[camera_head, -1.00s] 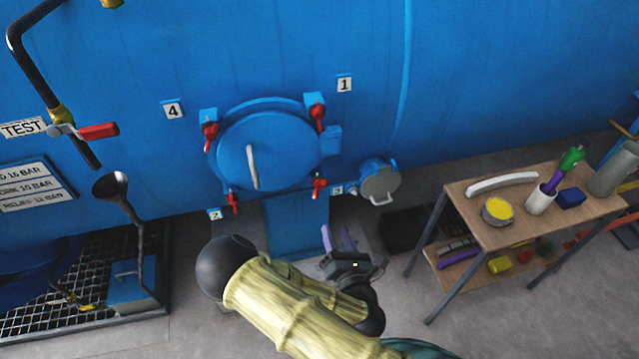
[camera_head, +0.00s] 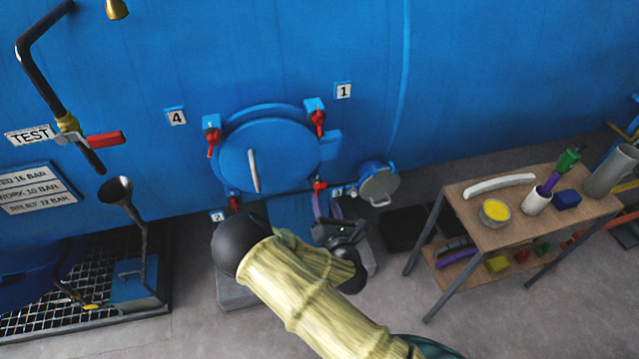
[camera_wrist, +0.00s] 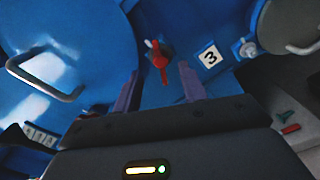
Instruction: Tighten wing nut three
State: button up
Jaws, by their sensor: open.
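Wing nut three is red and sits at the lower right of the round blue door (camera_head: 268,155), beside the plate marked 3. In the head view the red wing nut (camera_head: 320,185) shows just above my gripper (camera_head: 325,205). In the wrist view the wing nut (camera_wrist: 160,62) lies ahead, in the gap between my two purple fingers (camera_wrist: 160,88), apart from both. The plate marked 3 (camera_wrist: 210,57) is to its right. My gripper is open and empty.
Other red wing nuts sit at the door's upper left (camera_head: 212,140), upper right (camera_head: 318,120) and lower left (camera_head: 234,203). A small round grey-lidded port (camera_head: 380,185) is right of wing nut three. A wooden table (camera_head: 480,225) with tools stands further right.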

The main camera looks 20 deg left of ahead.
aim_at(320, 188)
jog(key=p+x, duration=0.1)
jog(key=x, duration=0.6)
jog(key=shift+w+a, duration=0.1)
jog(key=shift+w, duration=0.1)
jog(key=shift+c, duration=0.2)
grip_shut()
